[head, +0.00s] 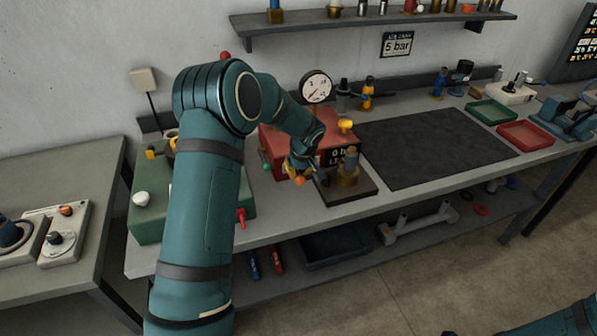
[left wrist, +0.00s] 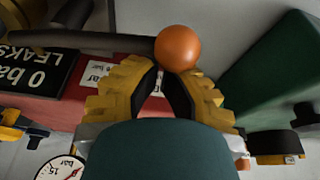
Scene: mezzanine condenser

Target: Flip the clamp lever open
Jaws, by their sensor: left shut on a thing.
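The clamp lever ends in an orange ball knob (head: 300,181), which also shows large in the left wrist view (left wrist: 177,48). A dark rod (left wrist: 105,43) runs left from the knob there. My left gripper (head: 302,168) reaches down over the bench beside the red box, with its yellow-backed fingers (left wrist: 163,82) closed in at the knob. It is shut on the clamp lever, though the exact contact is partly hidden by the fingers. A brass fitting (head: 349,170) stands on a dark base plate (head: 345,193) just right of the gripper. My right gripper is out of view.
A red box (head: 275,140) with a "0 bar" sign (head: 343,156) stands behind the gripper, beneath a round gauge (head: 316,87). A green box (head: 150,215) is at left. A dark mat (head: 435,145) leaves clear room at right, before green and red trays (head: 525,135).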

